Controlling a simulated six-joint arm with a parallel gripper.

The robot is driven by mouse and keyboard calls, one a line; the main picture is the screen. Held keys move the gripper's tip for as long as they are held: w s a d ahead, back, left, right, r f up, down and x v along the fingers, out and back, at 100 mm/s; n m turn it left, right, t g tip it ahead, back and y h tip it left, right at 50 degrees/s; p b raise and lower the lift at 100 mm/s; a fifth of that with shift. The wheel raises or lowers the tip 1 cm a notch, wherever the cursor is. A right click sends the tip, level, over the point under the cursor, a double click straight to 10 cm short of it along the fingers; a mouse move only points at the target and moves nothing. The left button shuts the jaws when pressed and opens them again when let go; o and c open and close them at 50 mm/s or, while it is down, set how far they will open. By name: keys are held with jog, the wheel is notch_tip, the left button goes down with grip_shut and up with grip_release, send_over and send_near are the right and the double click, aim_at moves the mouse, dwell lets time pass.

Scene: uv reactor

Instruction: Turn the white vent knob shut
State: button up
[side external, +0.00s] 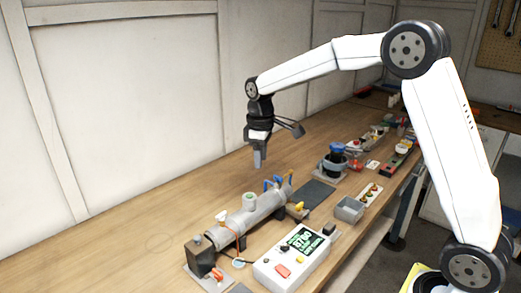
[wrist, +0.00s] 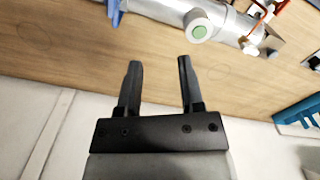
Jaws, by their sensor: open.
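The grey cylindrical reactor (side external: 250,215) lies on the wooden bench, with a green-topped port (side external: 249,200) on its upper side. A small white knob (side external: 222,216) stands up near its left end. In the wrist view, what looks like this knob (wrist: 250,46) is right of the green-centred port (wrist: 199,30); its turn position cannot be told. My gripper (side external: 259,161) hangs above the bench behind the reactor, apart from it. In the wrist view, the two fingers of my gripper (wrist: 159,63) are spread, with only bench between them.
A white control box (side external: 292,258) with a lit display stands in front of the reactor. Blue handles (side external: 277,182) rise at its right end. A dark block (side external: 199,257) is at its left end. The bench behind is clear up to the wall.

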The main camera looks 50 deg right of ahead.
aim_at(221, 214)
jog(key=a+n, duration=0.8)
jog(key=a, duration=0.1)
jog(key=a+n, duration=0.3)
jog(key=a, duration=0.1)
jog(key=shift+s+a+f+n, duration=0.25)
jog(key=shift+s+a+n, duration=0.1)
jog(key=shift+s+n, duration=0.05)
jog(key=shift+s+a+n, duration=0.1)
jog(key=shift+a+n, duration=0.4)
jog(key=shift+a, duration=0.1)
jog(key=shift+f, duration=0.1)
jog(key=shift+f, duration=3.8)
grip_shut()
